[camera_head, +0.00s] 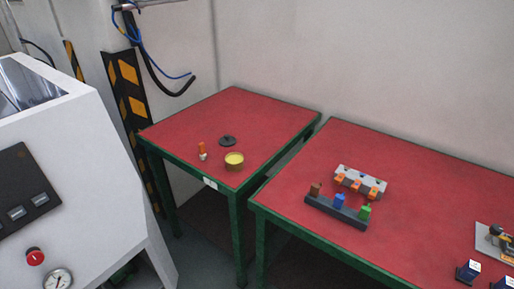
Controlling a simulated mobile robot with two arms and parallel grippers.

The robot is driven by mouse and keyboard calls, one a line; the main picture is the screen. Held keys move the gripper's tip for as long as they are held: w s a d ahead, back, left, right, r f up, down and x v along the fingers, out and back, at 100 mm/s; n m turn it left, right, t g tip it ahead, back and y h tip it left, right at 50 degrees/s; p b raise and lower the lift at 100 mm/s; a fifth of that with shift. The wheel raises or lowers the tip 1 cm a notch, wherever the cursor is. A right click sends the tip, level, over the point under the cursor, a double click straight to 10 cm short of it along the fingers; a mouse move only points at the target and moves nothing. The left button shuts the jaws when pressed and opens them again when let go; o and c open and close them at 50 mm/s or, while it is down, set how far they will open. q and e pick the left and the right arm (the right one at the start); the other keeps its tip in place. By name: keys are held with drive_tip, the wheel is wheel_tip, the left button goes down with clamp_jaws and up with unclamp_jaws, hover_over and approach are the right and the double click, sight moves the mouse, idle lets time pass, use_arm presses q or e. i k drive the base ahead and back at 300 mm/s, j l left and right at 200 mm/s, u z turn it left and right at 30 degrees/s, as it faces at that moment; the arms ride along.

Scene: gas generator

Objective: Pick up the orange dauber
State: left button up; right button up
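The orange dauber (202,151) is a small piece with an orange top and a pale lower end. It stands about upright on the red top of the left table (190,125), near its front edge. Just right of it is a round tin with yellow contents (234,161), and behind that lies a flat dark disc (227,141). Neither of my grippers shows in the head view.
A second red table (420,165) on the right holds a dark rack (337,212) with coloured pieces and a grey block (361,182) with orange parts. A white machine (80,190) with a gauge stands at left. The back of the left table is clear.

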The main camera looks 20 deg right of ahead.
sight(203, 155)
drive_tip(key=z, duration=0.15)
drive_tip(key=u, duration=1.95)
drive_tip(key=z, duration=2)
drive_tip(key=i+z, duration=0.3)
drive_tip(key=i, duration=0.4)
drive_tip(key=i+j+z, duration=0.15)
drive_tip(key=i+z, duration=0.15)
drive_tip(key=i, duration=0.35)
